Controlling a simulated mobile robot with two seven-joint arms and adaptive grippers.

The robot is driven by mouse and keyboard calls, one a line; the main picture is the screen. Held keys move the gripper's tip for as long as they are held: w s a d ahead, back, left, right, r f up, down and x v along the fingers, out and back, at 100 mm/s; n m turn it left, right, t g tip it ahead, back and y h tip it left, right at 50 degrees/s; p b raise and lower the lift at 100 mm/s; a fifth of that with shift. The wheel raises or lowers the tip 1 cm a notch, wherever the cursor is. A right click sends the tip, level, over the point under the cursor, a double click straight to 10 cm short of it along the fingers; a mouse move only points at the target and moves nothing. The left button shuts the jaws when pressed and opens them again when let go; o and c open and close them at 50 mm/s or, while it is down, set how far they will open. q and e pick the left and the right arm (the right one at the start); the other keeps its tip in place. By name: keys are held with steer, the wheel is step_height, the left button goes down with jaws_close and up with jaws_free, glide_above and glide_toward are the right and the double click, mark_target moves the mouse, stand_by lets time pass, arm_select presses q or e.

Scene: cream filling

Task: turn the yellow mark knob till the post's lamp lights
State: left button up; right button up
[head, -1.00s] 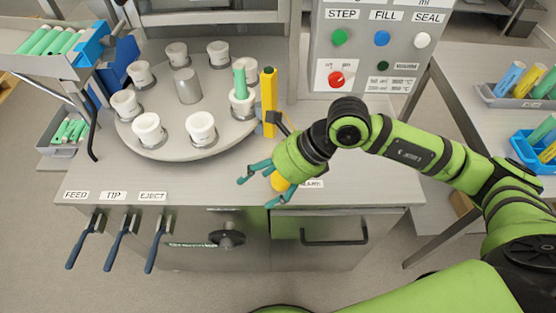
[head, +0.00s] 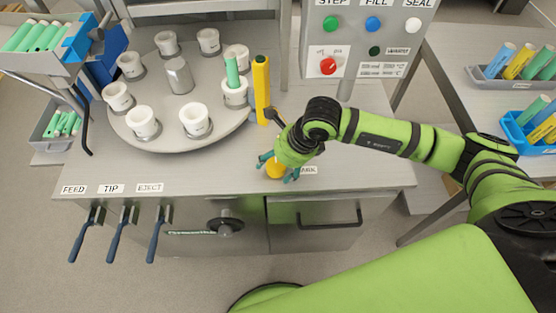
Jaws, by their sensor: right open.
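The yellow mark knob (head: 275,171) sits on the front part of the steel counter beside a label that my gripper partly hides. My right gripper (head: 278,170) is over it from above, open, with one teal finger on each side of the knob. I cannot tell whether the fingers touch it. The yellow post (head: 262,91) stands upright behind the gripper, next to the round turntable, with a dark arm on its right side. I see no clearly lit lamp on the post. My left gripper is not in view.
The turntable (head: 143,145) carries several white cups and a green tube. Three blue-handled levers (head: 117,236) hang at the front left. A control panel (head: 370,25) stands at the back with coloured buttons and a red dial (head: 328,67). Trays of tubes stand on the right table.

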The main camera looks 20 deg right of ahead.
steer(key=c, duration=1.1)
steer(key=shift+o, duration=0.2)
steer(key=shift+r, duration=0.1)
steer(key=shift+w, duration=0.15)
steer(key=shift+w+n+y+b, duration=0.1)
steer(key=shift+n+y+b, duration=0.2)
steer(key=shift+n+b, duration=0.5)
steer(key=n+g+b, duration=0.1)
steer(key=n+b, duration=0.3)
steer(key=b, duration=0.2)
steer(key=n+g+b, duration=0.2)
steer(key=n+b, duration=0.2)
steer(key=b, duration=0.2)
steer(key=shift+w+y, duration=0.15)
steer(key=shift+y, duration=0.15)
steer(key=shift+r+n+g+b, duration=0.1)
steer(key=shift+n+g+b, duration=0.6)
steer(key=shift+n+b, duration=0.75)
